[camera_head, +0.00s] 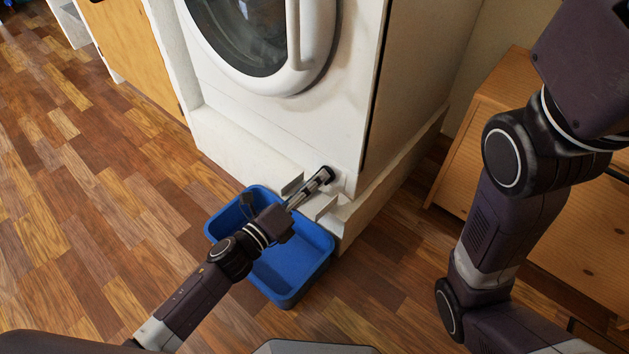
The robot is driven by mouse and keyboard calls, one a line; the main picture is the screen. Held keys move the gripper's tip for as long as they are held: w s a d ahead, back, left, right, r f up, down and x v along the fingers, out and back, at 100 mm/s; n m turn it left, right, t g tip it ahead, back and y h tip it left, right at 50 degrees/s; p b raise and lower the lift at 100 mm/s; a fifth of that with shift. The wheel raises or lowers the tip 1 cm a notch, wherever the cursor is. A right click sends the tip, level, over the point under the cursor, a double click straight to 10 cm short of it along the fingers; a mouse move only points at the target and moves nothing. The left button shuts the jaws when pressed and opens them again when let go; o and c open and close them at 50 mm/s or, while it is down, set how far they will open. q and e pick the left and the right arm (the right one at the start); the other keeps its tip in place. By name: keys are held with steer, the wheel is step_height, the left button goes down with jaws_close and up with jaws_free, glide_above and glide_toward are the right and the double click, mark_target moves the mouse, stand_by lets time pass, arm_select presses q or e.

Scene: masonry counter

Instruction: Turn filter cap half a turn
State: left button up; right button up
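The white washing machine (266,114) stands on a white plinth, its round door shut. Low on its front right, my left gripper (327,175) has its dark fingertips against or just before the filter area. A small pale part (338,184) shows beside the fingertips; it may be the filter cap, which the fingers mostly hide. I cannot tell whether the fingers close on it. My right arm stands at the right of the view, and its gripper is out of view.
A blue tub (311,262) lies on the wooden floor under my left arm, in front of the machine. A wooden cabinet (545,170) stands at right, partly behind my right arm. An orange-brown wooden panel (140,45) is at upper left. Floor at left is clear.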

arm_select(q)
steer(key=shift+f, duration=0.1)
steer(key=shift+f+m+b, duration=0.1)
steer(key=shift+m+b, duration=0.4)
steer(key=shift+b, duration=0.05)
steer(key=m+b, duration=0.2)
steer(key=m, duration=0.1)
steer(key=shift+s+a, duration=0.15)
steer(key=shift+s, duration=0.15)
steer(key=p+v, duration=0.3)
steer(key=v, duration=0.5)
steer(key=s+d+r+n+t+h+p, duration=0.1)
steer(key=s+r+n+h+p, duration=0.1)
steer(key=r, duration=1)
steer(key=s+d+r+n+t+h+p, duration=0.1)
steer(key=s+r+n+t+h+p, duration=0.1)
steer(key=r+n, duration=0.4)
steer(key=s+d+r+n+t+h+p, duration=0.1)
steer(key=s+d+r+n+h+p, duration=0.1)
steer(key=r, duration=1.5)
steer(key=shift+s+r+n+t+h+p, duration=0.4)
steer(key=shift+s+n+h+p, duration=0.3)
steer(key=shift+s+n+p, duration=0.6)
steer(key=shift+o, duration=0.4)
steer(key=shift+w+d, duration=0.1)
steer(key=shift+d, duration=0.05)
